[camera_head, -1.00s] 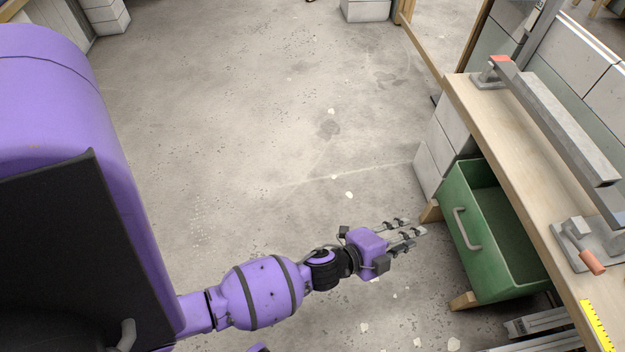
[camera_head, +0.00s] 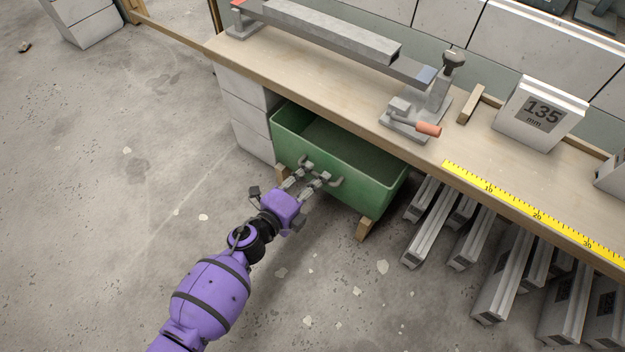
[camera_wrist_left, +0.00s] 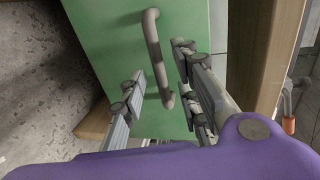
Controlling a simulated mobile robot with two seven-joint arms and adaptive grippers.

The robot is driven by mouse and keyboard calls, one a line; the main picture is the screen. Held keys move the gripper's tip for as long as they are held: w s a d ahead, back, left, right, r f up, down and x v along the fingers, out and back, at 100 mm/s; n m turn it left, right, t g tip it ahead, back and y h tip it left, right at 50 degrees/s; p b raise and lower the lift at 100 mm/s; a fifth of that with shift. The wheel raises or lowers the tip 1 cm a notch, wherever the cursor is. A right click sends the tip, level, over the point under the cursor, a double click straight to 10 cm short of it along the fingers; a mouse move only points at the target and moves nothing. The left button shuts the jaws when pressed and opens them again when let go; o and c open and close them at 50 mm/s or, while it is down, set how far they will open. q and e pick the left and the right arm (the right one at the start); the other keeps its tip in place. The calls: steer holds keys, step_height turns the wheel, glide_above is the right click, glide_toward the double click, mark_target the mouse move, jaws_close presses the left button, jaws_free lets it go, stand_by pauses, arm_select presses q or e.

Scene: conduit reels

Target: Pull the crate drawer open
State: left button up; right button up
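The crate drawer (camera_head: 345,180) is a green open-topped box sticking out from under the workbench, with its empty inside partly showing. Its grey handle (camera_head: 336,183) is on the front face. My left gripper (camera_head: 317,171) is at the handle with its fingers apart. In the left wrist view, the handle (camera_wrist_left: 157,50) runs up and down the green front (camera_wrist_left: 110,40), between the two fingers of the gripper (camera_wrist_left: 160,65). I cannot tell whether either finger touches it. My right gripper is not in view.
The wooden workbench (camera_head: 310,92) above the drawer carries a clamp fixture (camera_head: 413,115), a yellow ruler (camera_head: 530,210) and a block marked 135 mm (camera_head: 540,112). Several grey channel lengths (camera_head: 435,228) lie under the bench to the right.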

arm_select(q)
steer(key=shift+w+d, duration=0.1)
steer(key=shift+w, duration=0.05)
steer(key=shift+c, duration=0.3)
jaws_close()
steer(key=f+p+v, duration=0.1)
steer(key=f+v, duration=0.1)
steer(key=v, duration=0.9)
steer(key=s+f+p+v, duration=0.1)
steer(key=f+p+v, duration=0.1)
steer(key=v, duration=0.9)
steer(key=shift+s+a+f, duration=0.2)
steer(key=shift+a+f, duration=0.1)
steer(key=shift+a, duration=0.15)
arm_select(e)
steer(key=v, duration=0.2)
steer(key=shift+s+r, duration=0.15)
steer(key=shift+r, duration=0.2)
